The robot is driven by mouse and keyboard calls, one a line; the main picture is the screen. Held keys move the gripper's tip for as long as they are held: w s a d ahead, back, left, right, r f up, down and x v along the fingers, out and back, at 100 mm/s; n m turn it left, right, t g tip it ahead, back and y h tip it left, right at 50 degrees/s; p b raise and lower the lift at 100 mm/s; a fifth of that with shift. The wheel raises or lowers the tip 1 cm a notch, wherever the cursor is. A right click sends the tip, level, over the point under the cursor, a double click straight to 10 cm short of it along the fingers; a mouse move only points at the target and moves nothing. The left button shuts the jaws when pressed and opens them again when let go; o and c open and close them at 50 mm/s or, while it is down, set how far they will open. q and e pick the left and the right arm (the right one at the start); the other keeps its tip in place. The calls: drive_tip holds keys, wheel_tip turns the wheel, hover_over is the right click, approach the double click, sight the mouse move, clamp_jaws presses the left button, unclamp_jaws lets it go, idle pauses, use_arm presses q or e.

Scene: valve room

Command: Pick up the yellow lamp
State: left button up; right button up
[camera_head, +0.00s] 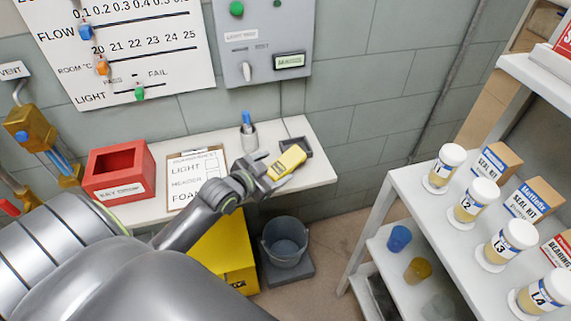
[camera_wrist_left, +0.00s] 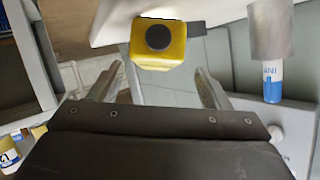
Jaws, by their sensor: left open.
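The yellow lamp (camera_head: 287,162) is a small boxy unit at the front edge of the white wall shelf (camera_head: 322,174), just in front of a dark holder (camera_head: 296,147). My left gripper (camera_head: 264,166) is open and reaches to the lamp's left end. In the left wrist view, which looks upside down, the lamp (camera_wrist_left: 174,58) shows a round dark face and lies between and just past the spread fingertips (camera_wrist_left: 159,70). Whether a finger touches it I cannot tell. My right gripper is not in view.
A cup with a blue marker (camera_head: 247,134) stands close behind the gripper; a clipboard (camera_head: 193,172) and red box (camera_head: 119,172) are left. A grey bucket (camera_head: 285,242) and yellow box (camera_head: 226,254) are below. A rack with labelled jars (camera_head: 446,166) stands right.

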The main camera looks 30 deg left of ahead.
sight(286, 162)
use_arm(q)
drive_tip(key=shift+d+r+p+x, duration=0.1)
drive_tip(key=shift+d+p+x, duration=0.05)
drive_tip(key=shift+x, duration=0.75)
drive_tip(key=shift+d+r+p+x, duration=0.1)
drive_tip(key=shift+x, duration=0.8)
drive_tip(key=shift+d+r+p+x, duration=0.1)
drive_tip(key=shift+d+p+x, duration=0.05)
drive_tip(key=shift+x, duration=0.75)
drive_tip(key=c, duration=1.3)
